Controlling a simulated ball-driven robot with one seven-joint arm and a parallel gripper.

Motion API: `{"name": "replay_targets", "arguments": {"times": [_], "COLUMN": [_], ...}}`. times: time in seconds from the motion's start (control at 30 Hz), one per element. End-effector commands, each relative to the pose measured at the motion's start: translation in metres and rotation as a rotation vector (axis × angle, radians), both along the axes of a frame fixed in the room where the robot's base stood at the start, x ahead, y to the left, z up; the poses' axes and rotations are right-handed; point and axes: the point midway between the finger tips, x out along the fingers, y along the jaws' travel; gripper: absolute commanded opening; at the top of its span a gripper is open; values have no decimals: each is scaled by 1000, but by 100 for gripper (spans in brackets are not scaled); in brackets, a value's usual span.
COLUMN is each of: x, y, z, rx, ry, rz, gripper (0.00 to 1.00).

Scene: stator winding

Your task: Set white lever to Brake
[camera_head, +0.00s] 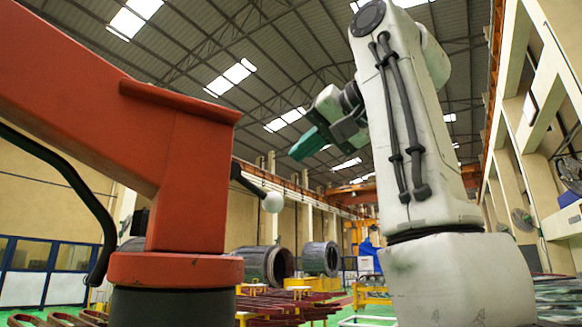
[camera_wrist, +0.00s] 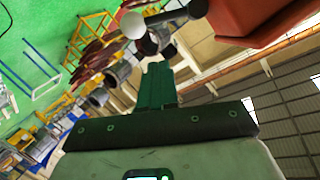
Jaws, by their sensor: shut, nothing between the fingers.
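The white lever is a white ball knob (camera_head: 272,201) on a short black rod that comes out of the right side of a red machine (camera_head: 188,150). In the head view the rod slants down to the right. No Brake marking is readable. My gripper (camera_head: 300,151) has green fingers and is shut and empty, up and to the right of the knob and apart from it. In the wrist view the closed fingers (camera_wrist: 157,68) point toward the lever, and the white knob (camera_wrist: 133,24) shows beyond the tips, slightly left.
The red machine's arm fills the upper left, with a black hose (camera_head: 85,205) hanging beside it. Large dark cylinders (camera_head: 320,258) and yellow stands are on the green floor behind. The air between my gripper and the knob looks clear.

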Motion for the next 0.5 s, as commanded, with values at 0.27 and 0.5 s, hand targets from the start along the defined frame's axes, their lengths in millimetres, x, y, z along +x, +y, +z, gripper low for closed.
{"name": "replay_targets", "arguments": {"times": [0.27,0.5], "x": [-32,-39], "y": [-24,-29], "z": [10,13], "rx": [1,0], "ry": [-1,0], "rz": [0,0], "gripper": [0,0]}}
